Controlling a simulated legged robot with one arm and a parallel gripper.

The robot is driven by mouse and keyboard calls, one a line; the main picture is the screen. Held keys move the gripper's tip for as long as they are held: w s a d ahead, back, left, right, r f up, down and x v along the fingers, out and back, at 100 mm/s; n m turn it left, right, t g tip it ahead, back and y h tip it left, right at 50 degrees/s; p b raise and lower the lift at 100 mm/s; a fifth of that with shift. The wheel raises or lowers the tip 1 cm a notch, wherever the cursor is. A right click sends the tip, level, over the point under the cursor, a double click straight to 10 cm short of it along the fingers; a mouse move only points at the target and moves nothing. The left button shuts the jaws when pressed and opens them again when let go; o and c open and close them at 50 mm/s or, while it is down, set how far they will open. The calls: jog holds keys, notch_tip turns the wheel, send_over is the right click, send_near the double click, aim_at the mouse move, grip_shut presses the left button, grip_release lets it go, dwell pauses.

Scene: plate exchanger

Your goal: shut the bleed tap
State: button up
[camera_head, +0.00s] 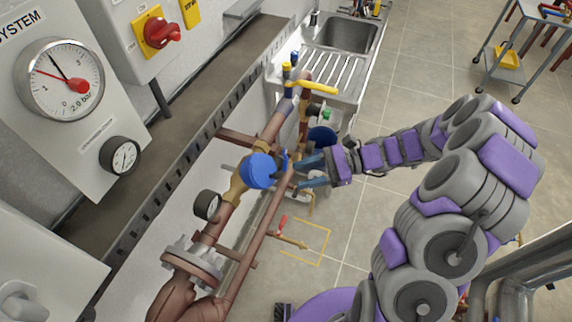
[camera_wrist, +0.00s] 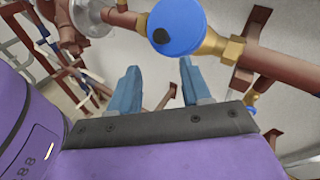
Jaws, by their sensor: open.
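A small tap with a red handle (camera_head: 283,224) and a brass spout (camera_head: 296,242), which looks like the bleed tap, branches off the lower copper pipe in the head view. It sits low, above a yellow outline on the floor. Whether it is open or shut is too small to tell. My gripper (camera_head: 304,171) is open and empty, above and beyond this tap in the picture, beside the pipes and right of a blue round valve part (camera_head: 262,170). In the wrist view, my blue fingers (camera_wrist: 158,85) stand apart with nothing between them. I cannot make out the red handle there.
A yellow lever (camera_head: 316,87) and another blue round part (camera_head: 322,136) are on the pipework. A blue round part with a black centre (camera_wrist: 178,26) is close ahead in the wrist view.

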jog(key=w+d+f+m+t+y, duration=0.2)
jog(key=w+d+f+m+t, duration=0.25)
jog(key=f, duration=0.25)
jog(key=m+t, duration=0.5)
jog(key=m, duration=0.2)
send_near(287, 166)
jog(key=b+x, duration=0.1)
jog(key=x, duration=0.4)
jog(key=b+x, duration=0.2)
jog(key=x, duration=0.4)
jog(key=shift+w+d+f, duration=0.1)
jog(key=shift+w+f, duration=0.15)
jog(key=shift+c, duration=0.2)
grip_shut()
